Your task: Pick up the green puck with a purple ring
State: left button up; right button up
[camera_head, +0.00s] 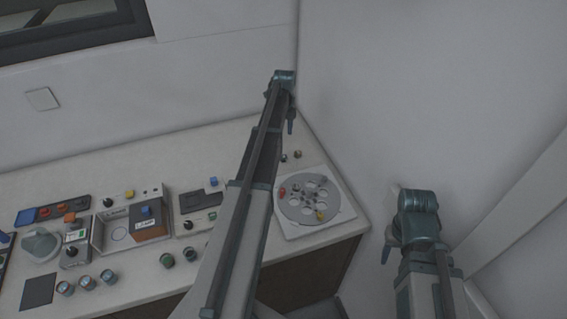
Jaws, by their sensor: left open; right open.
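Two small dark green pucks stand near the counter's front edge, a left one (167,260) and a right one (189,254). They are too small to tell which has a purple ring. My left arm reaches up across the middle of the head view. My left gripper (290,122) hangs at its far end near the wall corner, open and empty, far behind and right of the pucks. My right gripper (387,252) is open, off to the right past the counter's end. Both grippers are apart from the pucks. My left arm hides part of the counter.
A round grey carousel (298,222) with colored pieces sits at the counter's right end. A boxy machine with an orange block (150,228) stands behind the pucks. Several grey cylinders (87,282) stand left of them beside a dark square pad (39,290). Walls enclose the counter.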

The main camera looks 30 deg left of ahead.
pick_arm(q)
jog(key=b, duration=0.4)
send_over(283, 156)
jog(key=f, duration=0.5)
jog(key=shift+w+d+f, duration=0.15)
jog(key=shift+w+f, duration=0.05)
jog(key=shift+f, duration=0.1)
jog(key=f+b, duration=0.1)
jog(key=b, duration=0.1)
jog(key=f+b, duration=0.1)
jog(key=f, duration=0.1)
jog(key=f+b, duration=0.2)
jog(key=shift+s+f+b, duration=0.1)
jog(key=shift+s+b, duration=0.15)
jog(key=shift+b, duration=0.05)
grip_shut()
